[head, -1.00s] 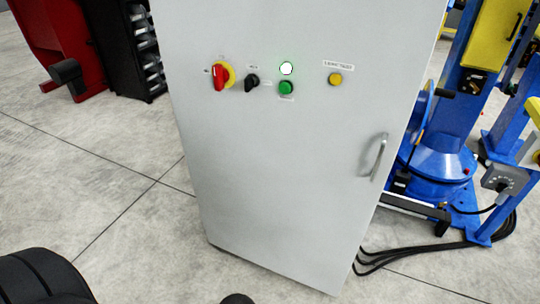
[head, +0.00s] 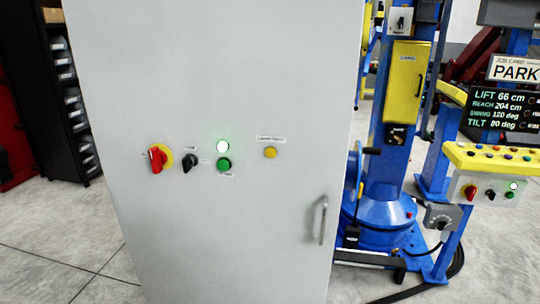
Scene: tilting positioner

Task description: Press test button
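A grey cabinet (head: 200,230) fills the middle of the head view. On its front sit a red rotary switch on a yellow plate (head: 157,158), a black selector knob (head: 190,161), a lit white-green lamp (head: 222,146), a green button (head: 224,164) below the lamp, and a yellow button (head: 270,152) at the right under a small label (head: 271,139). The label text is too small to read surely, so I cannot tell which button is the test button. Neither of my grippers shows in the view.
A blue positioner column with a yellow box (head: 405,85) stands right of the cabinet. Dark shelving (head: 65,110) stands left. Cables (head: 420,288) lie on the floor at right.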

